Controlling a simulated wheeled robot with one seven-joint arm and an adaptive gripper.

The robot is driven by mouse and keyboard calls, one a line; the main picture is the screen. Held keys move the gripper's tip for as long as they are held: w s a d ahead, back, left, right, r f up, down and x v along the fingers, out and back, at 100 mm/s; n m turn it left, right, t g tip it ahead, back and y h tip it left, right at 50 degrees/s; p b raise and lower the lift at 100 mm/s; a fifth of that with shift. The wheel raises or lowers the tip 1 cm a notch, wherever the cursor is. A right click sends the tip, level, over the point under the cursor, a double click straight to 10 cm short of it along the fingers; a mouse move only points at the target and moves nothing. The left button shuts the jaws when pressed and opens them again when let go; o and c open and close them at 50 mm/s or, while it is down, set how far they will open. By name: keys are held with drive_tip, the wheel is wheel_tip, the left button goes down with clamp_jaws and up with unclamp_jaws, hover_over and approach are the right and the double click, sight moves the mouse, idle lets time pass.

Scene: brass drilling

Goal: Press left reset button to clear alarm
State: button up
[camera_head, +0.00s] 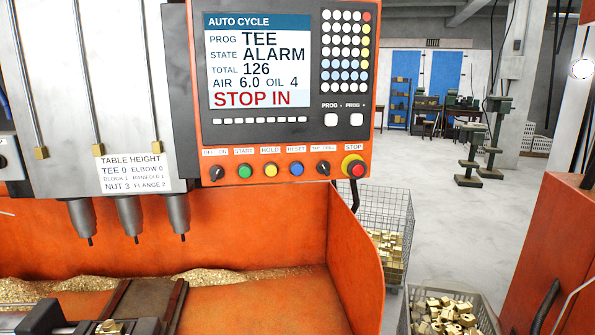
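The orange control panel (285,140) hangs at the upper middle of the head view. Its screen (258,62) reads AUTO CYCLE, PROG TEE, STATE ALARM, TOTAL 126, AIR 6.0, OIL 4 and STOP IN in red. The blue button (296,168) sits under the RESET label in the lower row. To its left are the yellow HOLD button (270,170) and the green START button (245,171). To its right are a black selector knob (323,168) and the red STOP mushroom button (354,168) on a yellow ring. My gripper is not in view.
Drill spindles (130,215) hang at the left above the orange machine bed (255,300) with brass chips. A wire basket (398,220) and a grey crate (413,318) of brass parts stand right of the machine. Grey floor (440,240) is open beyond them.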

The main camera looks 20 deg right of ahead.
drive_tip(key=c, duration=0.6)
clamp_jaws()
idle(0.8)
